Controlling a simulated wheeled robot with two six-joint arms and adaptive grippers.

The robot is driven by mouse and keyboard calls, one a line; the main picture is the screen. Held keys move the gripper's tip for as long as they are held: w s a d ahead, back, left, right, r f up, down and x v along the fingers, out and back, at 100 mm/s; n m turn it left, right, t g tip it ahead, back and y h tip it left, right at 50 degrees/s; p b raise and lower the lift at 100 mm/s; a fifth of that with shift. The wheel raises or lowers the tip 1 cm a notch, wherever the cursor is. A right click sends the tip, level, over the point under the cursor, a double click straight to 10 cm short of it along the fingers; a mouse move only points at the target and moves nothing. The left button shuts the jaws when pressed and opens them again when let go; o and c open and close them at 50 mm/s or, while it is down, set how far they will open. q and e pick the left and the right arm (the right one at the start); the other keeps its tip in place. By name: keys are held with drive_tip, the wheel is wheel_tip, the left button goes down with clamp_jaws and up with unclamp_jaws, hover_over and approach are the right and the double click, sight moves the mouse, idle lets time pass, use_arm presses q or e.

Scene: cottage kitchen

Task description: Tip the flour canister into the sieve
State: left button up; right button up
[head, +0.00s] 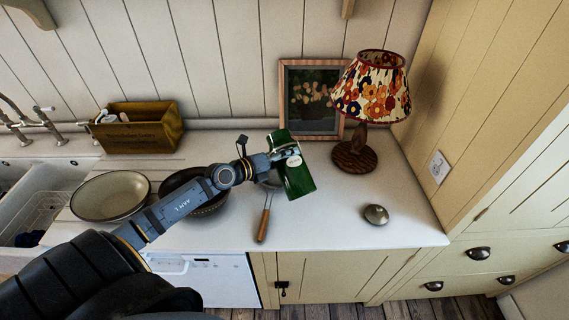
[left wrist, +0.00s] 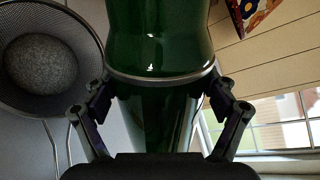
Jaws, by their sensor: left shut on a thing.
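The green flour canister (head: 297,178) has a pale label and hangs tilted above the counter in the head view. My left gripper (head: 272,164) is shut on it. In the left wrist view the canister (left wrist: 160,40) fills the middle between the two fingers of my left gripper (left wrist: 164,88). The sieve (left wrist: 92,50) is at the upper left there, a mesh bowl with a pale grey speckled round patch inside. In the head view its wooden handle (head: 264,220) points to the counter front; gripper and canister hide much of its bowl. My right gripper is not in view.
A round metal lid (head: 376,214) lies on the counter at right. A lamp (head: 372,90) and a framed picture (head: 312,120) stand behind the canister. A dark pan (head: 213,205) and a cream bowl (head: 110,194) are at left. The counter between handle and lid is clear.

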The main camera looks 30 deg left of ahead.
sight(280, 144)
use_arm(q)
drive_tip(key=shift+r+m+t+y, duration=0.3)
drive_tip(key=shift+r+m+t, duration=0.1)
drive_tip(key=shift+r+m, duration=0.45)
drive_tip(key=m+b, duration=0.1)
drive_tip(key=w+a+m+t+b, duration=0.1)
drive_tip(key=m, duration=0.1)
drive_tip(key=a+m+b, duration=0.1)
drive_tip(key=m, duration=0.1)
drive_tip(key=shift+w+a+r+t+y, duration=0.1)
drive_tip(key=shift+w+a+t+y, duration=0.15)
drive_tip(key=shift+t+y, duration=0.15)
drive_tip(key=shift+w+a+r+m+b, duration=0.3)
drive_tip(key=shift+a+m+b, duration=0.1)
drive_tip(key=shift+m+b, duration=0.25)
drive_tip(key=shift+r+p, duration=0.15)
drive_tip(key=shift+p, duration=0.15)
drive_tip(key=shift+s+d+r, duration=0.1)
drive_tip(key=shift+s, duration=0.05)
